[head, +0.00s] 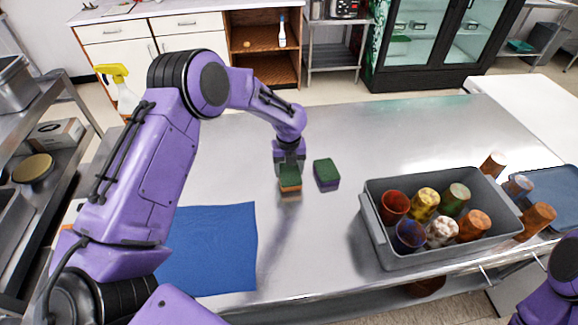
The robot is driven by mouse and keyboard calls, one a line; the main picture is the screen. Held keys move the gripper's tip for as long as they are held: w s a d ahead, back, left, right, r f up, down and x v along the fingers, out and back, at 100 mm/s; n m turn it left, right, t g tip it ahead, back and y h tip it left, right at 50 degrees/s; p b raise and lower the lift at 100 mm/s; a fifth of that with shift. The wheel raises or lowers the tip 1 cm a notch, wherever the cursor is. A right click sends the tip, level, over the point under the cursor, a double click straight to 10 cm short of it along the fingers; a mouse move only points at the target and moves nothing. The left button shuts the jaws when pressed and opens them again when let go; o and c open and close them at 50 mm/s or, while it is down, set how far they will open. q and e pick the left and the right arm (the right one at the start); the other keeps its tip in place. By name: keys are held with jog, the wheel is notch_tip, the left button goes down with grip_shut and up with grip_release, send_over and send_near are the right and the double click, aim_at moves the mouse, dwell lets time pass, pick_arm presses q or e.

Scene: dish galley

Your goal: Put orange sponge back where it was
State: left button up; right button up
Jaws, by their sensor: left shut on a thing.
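The orange sponge (290,183), with a green top layer, is between the fingers of my left gripper (289,171) near the middle of the steel table. The left gripper points down and is shut on it. A faint orange reflection shows just below the sponge; I cannot tell whether it touches the table. A purple sponge (327,182) with a green top stands on the table just to the right, apart from the orange one. My right gripper is out of view; only part of that arm shows at the lower right.
A blue mat (215,250) lies at the left front of the table (400,140). A grey bin (400,258) with several coloured cups stands at the right, with more cups and a blue tray (553,185) beyond it. The table's back is clear.

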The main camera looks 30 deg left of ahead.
aim_at(289, 169)
pick_arm(q)
jog(key=shift+f, duration=0.4)
jog(key=shift+w+f, duration=0.1)
jog(key=shift+f, duration=0.25)
jog(key=o, duration=1.1)
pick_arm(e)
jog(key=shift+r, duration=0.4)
pick_arm(q)
jog(key=shift+r, duration=0.35)
notch_tip(289, 169, up, 12)
jog(key=b, duration=0.4)
jog(key=shift+f, duration=0.15)
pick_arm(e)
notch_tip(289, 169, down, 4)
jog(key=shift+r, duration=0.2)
